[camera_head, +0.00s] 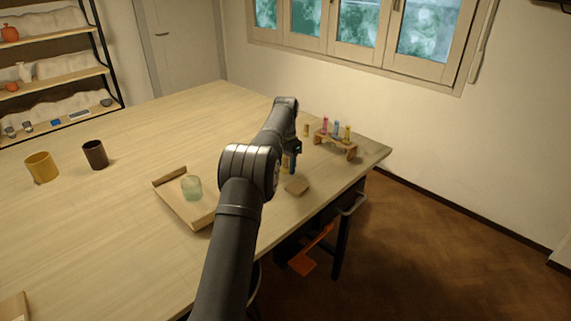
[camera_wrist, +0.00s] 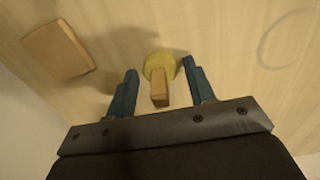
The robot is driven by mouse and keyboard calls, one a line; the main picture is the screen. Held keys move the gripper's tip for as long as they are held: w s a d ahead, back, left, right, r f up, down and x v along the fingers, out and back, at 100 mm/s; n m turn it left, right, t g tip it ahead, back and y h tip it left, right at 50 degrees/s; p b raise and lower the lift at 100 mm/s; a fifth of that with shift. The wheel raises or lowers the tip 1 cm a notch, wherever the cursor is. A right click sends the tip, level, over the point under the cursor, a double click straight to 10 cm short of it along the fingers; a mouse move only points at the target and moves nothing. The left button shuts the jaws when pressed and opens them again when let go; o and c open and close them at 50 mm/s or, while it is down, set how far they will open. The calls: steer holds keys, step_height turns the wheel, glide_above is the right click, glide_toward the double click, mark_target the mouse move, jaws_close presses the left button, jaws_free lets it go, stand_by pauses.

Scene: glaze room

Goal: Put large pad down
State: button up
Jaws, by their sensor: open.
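A yellow round pad with a wooden grip (camera_wrist: 160,93), which looks like the large pad, stands between my fingers in the wrist view. It appears to rest on the table. My gripper (camera_wrist: 158,88) is open, with one blue finger on each side of the grip and a visible gap to both. In the head view, my gripper (camera_head: 291,160) is low over the right part of the table, and my arm hides much of it. A bit of yellow (camera_head: 285,167) shows beside the fingers there.
A flat tan block (camera_head: 297,186) lies near the table's right edge; it also shows in the wrist view (camera_wrist: 57,49). A rack of coloured tubes (camera_head: 350,151) and a small tan cylinder (camera_head: 306,130) stand behind. A faint ring (camera_wrist: 262,50) marks the table.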

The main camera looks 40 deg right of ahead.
mark_target(286, 157)
step_height(286, 157, up, 12)
steer(key=shift+r, duration=0.15)
stand_by(0.5)
step_height(286, 157, down, 12)
steer(key=shift+f, duration=0.1)
steer(key=shift+r, duration=1.65)
